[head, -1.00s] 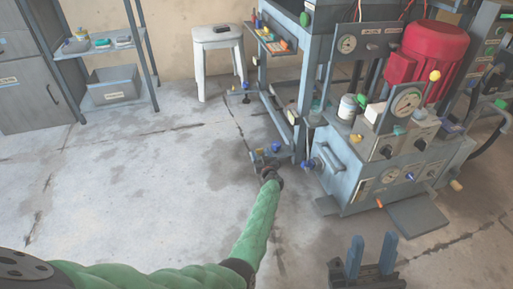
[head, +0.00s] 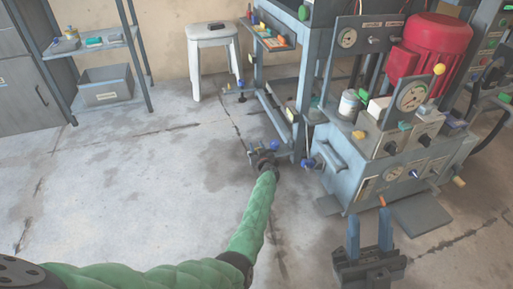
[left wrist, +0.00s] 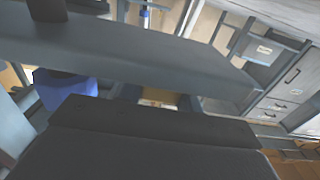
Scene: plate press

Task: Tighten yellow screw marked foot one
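The press frame's near front foot (head: 285,155) stands on the floor left of the pump unit. My left gripper (head: 263,152) is down at this foot at floor level, with small blue and yellow bits around it too small to tell apart. In the left wrist view, a grey beam (left wrist: 150,50) crosses close in front of the camera, and a blue part (left wrist: 68,97) shows below it at left. No fingertips or foot marking can be made out, so its grip is unclear. My right gripper (head: 370,236) is open and empty, blue fingers upright, at the bottom right.
The pump unit (head: 385,165) with gauges and a red motor (head: 436,48) stands close right of the foot. A blue knob (head: 308,163) sticks out from its left side. A white stool (head: 212,45) and a shelf (head: 100,48) stand behind. The floor at left is clear.

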